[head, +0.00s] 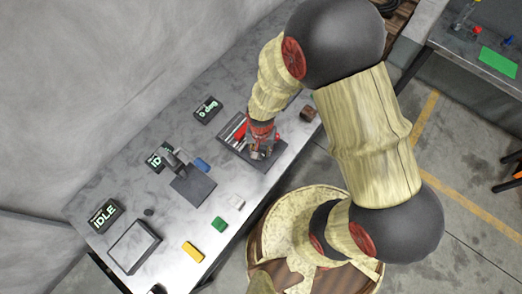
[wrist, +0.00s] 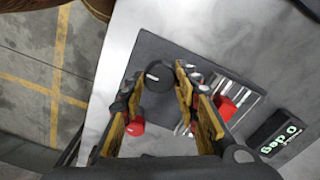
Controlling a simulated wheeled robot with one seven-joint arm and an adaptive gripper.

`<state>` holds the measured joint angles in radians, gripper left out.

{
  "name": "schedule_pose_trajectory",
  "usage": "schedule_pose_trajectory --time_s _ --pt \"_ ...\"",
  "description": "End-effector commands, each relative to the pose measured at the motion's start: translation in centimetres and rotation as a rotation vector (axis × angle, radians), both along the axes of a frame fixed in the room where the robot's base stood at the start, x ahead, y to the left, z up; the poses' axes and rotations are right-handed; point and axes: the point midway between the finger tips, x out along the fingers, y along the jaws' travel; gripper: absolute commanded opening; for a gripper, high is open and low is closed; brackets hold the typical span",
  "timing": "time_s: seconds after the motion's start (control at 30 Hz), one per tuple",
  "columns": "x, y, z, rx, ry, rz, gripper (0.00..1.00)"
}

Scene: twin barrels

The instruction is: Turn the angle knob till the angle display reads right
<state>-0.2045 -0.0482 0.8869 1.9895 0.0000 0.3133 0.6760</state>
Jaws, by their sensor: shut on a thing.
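The angle knob (wrist: 159,75) is a round black knob with a white mark, on a dark plate (wrist: 180,50) in the wrist view. My gripper (wrist: 158,85) is shut on the knob, one yellow finger on each side of it. In the head view my gripper (head: 262,143) is down at the dark plate (head: 235,147), and the arm hides the knob. The angle display (wrist: 277,138) is a black box with green text that seems to read 0 deg. It also shows in the head view (head: 207,110).
Red parts (wrist: 226,107) with metal rails sit on the plate beside my gripper. Further along the table (head: 165,215) are two IDLE displays, a grey box (head: 133,247), a dark pad (head: 193,187) and small coloured blocks. A brown cube (head: 308,112) stands near the edge.

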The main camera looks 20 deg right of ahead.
Motion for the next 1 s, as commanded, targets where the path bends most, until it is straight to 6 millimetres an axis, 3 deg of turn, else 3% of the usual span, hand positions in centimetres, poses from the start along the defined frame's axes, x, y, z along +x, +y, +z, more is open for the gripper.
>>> schedule_pose_trajectory --time_s 0.47,1.0 --pt "0.0 0.02 -0.01 0.0 0.0 0.077 0.06" --pt "0.01 0.12 -0.03 0.0 0.0 0.536 0.06"
